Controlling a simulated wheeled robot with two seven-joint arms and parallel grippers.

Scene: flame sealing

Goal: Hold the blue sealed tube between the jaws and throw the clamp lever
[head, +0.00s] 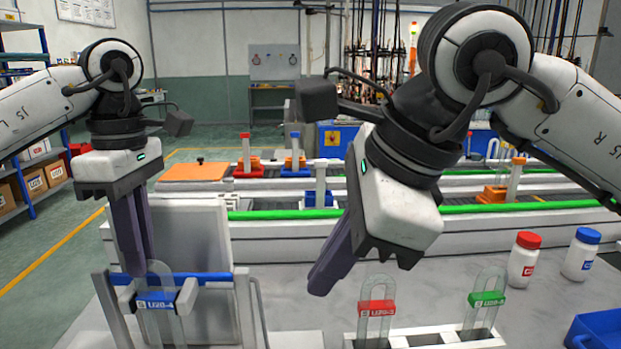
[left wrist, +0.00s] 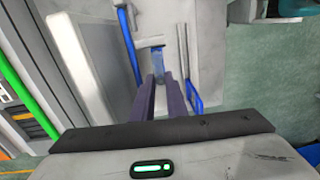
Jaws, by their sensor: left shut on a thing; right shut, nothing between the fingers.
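The blue-labelled clear tube (head: 158,300) stands upright at the clamp (head: 186,296) on the left of the bench, between its grey jaw pieces. My left gripper (head: 142,270) points down from above and is shut on the tube's top. The left wrist view also shows the tube (left wrist: 158,62) just beyond the fingertips (left wrist: 160,80). A blue bar (head: 208,278) runs across the clamp and passes beside the tube. I cannot tell whether the jaws touch the tube. My right gripper (head: 320,284) is shut and empty, tilted down-left to the right of the clamp.
A white rack (head: 428,337) at the front holds a red-labelled tube (head: 376,309) and a green-labelled tube (head: 485,299). A red-capped bottle (head: 523,262), a blue-capped bottle (head: 580,256) and a blue bin (head: 600,328) are at the right. A grey upright panel (head: 198,240) stands behind the clamp.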

